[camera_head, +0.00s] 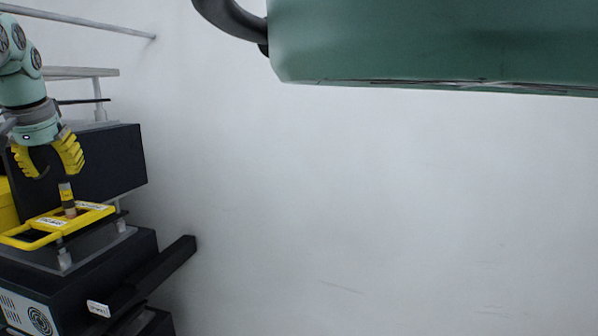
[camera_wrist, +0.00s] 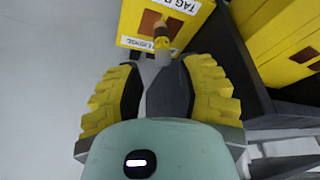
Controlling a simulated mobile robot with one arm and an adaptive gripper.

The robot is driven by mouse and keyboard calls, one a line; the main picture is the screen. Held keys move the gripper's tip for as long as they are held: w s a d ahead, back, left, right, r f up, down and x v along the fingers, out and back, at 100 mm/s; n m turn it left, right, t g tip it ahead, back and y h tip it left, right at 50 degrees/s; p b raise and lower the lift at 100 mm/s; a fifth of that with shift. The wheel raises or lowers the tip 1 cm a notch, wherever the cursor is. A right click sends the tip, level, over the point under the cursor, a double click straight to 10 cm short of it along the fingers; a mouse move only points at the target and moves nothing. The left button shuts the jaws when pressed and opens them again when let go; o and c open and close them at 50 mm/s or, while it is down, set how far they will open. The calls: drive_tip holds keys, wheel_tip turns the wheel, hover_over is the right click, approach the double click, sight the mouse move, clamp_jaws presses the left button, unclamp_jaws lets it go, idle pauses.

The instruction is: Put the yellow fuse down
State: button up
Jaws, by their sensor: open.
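The yellow fuse (camera_head: 66,193) is a short stick with yellow and dark bands and a tan end. It stands nearly upright at the yellow labelled frame (camera_head: 97,212). It also shows in the wrist view (camera_wrist: 162,38), beyond my fingertips and roughly in line with the gap between them, over the brown square of the labelled yellow plate (camera_wrist: 132,42). My gripper (camera_head: 50,172) has yellow ribbed fingers, spread apart and empty, just above the fuse. Both fingers show in the wrist view (camera_wrist: 160,90). I cannot tell how the fuse's lower end is seated.
A dark box (camera_head: 115,165) stands behind the frame. A black bar (camera_head: 150,275) juts out at the lower right of the fixture. A second yellow box (camera_wrist: 275,40) is at the right in the wrist view. The pale floor (camera_head: 360,200) is clear.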

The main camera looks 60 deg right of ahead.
drive_tip(key=p+v, duration=0.6)
drive_tip(key=v, duration=0.1)
drive_tip(key=shift+a+f, duration=0.1)
